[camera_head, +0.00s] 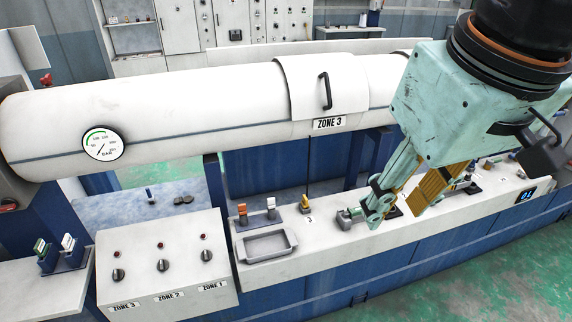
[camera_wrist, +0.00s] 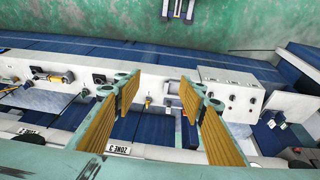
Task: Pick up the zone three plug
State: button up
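A small yellow plug (camera_head: 305,203) stands on the pale ledge beside a "3" mark, under the pipe's ZONE 3 label (camera_head: 329,123). A thin dark cable rises from it. A small yellow piece, likely the same plug (camera_wrist: 148,101), shows between my fingers in the wrist view, beyond their tips. My gripper (camera_head: 396,214) is open and empty, to the right of the plug and apart from it, pointing down over the ledge. The wrist view shows its yellow-padded fingers (camera_wrist: 157,92) spread wide. The arm hides part of the ledge at the right.
A grey tray (camera_head: 268,256) and orange and white holders (camera_head: 256,213) sit left of the plug. A grey-green fitting (camera_head: 346,218) lies between plug and gripper. The knob panel (camera_head: 163,262) stands at lower left. The white pipe (camera_head: 200,100) runs behind and above the ledge.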

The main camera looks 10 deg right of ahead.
jog(key=w+f+n+g, duration=0.15)
jog(key=w+n, duration=0.35)
jog(key=w, duration=1.2)
jog(key=n+g, duration=0.2)
jog(key=n, duration=1.1)
send_over(305, 197)
jog(key=f, duration=2.4)
jog(key=f+b, duration=0.1)
jog(key=f, duration=1.2)
jog(key=shift+s+d, duration=0.15)
jog(key=shift+s, duration=0.15)
jog(key=shift+w+f, duration=0.35)
jog(key=shift+f, duration=0.1)
jog(key=shift+f, duration=1.1)
jog(key=shift+f, duration=0.15)
